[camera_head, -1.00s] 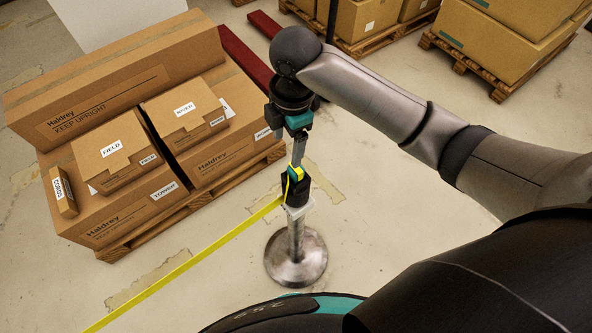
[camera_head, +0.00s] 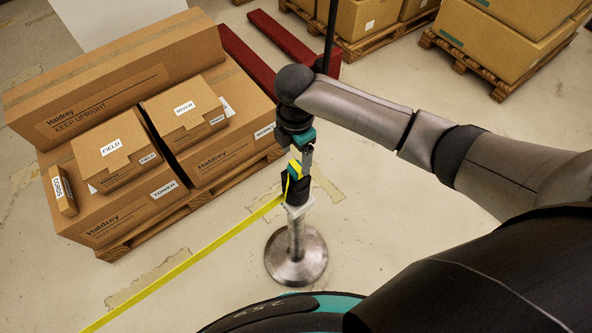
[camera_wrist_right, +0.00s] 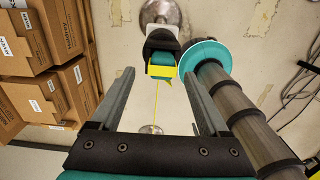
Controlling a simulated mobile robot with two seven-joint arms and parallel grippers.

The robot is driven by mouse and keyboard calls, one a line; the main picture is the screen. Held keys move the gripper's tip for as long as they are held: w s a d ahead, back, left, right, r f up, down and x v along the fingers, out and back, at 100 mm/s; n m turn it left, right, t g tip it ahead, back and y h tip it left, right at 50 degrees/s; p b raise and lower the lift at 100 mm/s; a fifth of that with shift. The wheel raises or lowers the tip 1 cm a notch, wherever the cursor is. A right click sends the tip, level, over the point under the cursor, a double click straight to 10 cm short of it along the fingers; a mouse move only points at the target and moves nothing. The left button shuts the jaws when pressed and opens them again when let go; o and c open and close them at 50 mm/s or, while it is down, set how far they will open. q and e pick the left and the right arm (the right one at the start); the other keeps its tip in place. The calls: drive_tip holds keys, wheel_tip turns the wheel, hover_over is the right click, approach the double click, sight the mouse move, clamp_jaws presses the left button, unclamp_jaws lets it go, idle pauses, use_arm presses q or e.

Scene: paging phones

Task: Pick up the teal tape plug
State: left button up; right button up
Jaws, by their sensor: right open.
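The teal tape plug (camera_head: 295,170), with a yellow part, sits at the black head (camera_head: 298,190) of a metal post. A yellow tape (camera_head: 190,258) runs from there to the lower left. My right gripper (camera_head: 304,160) is just above the plug, fingers pointing down. In the right wrist view, the teal plug (camera_wrist_right: 162,58) with its yellow edge shows between and slightly beyond the open fingers (camera_wrist_right: 158,76). Nothing is clearly held; contact cannot be told. My left gripper is not in view.
The post's round metal base (camera_head: 296,258) stands on the floor. Cartons (camera_head: 105,215) on a pallet are at the left, with red beams (camera_head: 290,38) behind. More loaded pallets are at the back. Floor right of the post is clear.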

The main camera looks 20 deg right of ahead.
sight(296, 166)
drive_tip(key=f, duration=0.4)
drive_tip(key=shift+s+f, duration=0.25)
drive_tip(key=shift+f, duration=0.15)
clamp_jaws()
